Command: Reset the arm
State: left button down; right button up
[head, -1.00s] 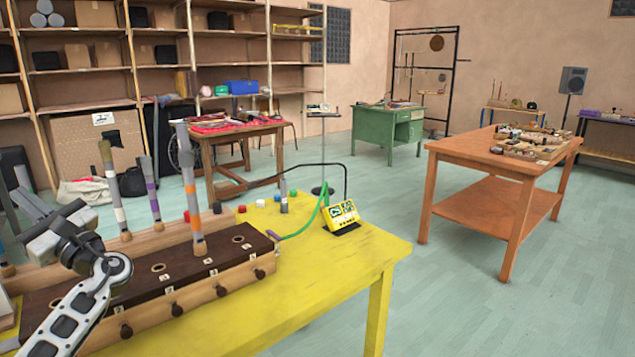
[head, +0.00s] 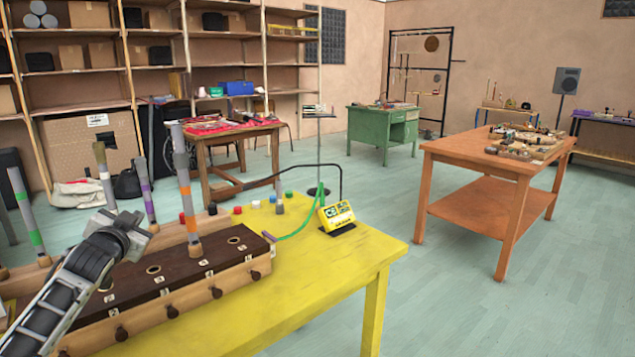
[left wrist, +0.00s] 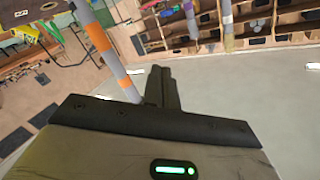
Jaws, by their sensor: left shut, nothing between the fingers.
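My left gripper (head: 142,232) is in the head view, above the left part of the dark-topped wooden block (head: 160,277) on the yellow table. Its closed dark fingers (left wrist: 162,88) show in the left wrist view, with nothing between them. A grey tube with an orange band (head: 186,190) stands upright in the block, right of the gripper; it also shows in the wrist view (left wrist: 103,45). More tubes stand behind and to the left, with a purple band (head: 145,185) and a green band (head: 36,238). My right gripper is out of view.
The yellow table (head: 310,275) has a yellow device (head: 337,216), a green cable (head: 300,226) and several small coloured caps. Its front right area is bare. An orange table (head: 485,152) and a green desk (head: 368,122) stand farther off.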

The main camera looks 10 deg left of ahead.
pick_arm(q)
jog(key=s+d+f+g+h, duration=0.1)
jog(key=s+d+f+h, duration=0.1)
jog(key=s+d+f, duration=0.45)
jog(key=s+d+f+m+g+h, duration=0.1)
jog(key=s+d+f+h, duration=0.15)
jog(key=d+f, duration=0.55)
jog(key=s+d+f+g+h, duration=0.1)
jog(key=s+d+f, duration=0.45)
jog(key=f, duration=0.25)
jog(key=s+d+f+n+g+h, duration=0.1)
jog(key=s+d+f, duration=0.1)
jog(key=s+d, duration=0.5)
jog(key=s+d+f+n+g+h, duration=0.1)
jog(key=s+d+f, duration=0.2)
jog(key=s+d, duration=0.4)
jog(key=s, duration=0.5)
jog(key=shift+s+d+f+g+h, duration=0.2)
jog(key=shift+s+g+h, duration=0.05)
jog(key=shift+g+h, duration=0.15)
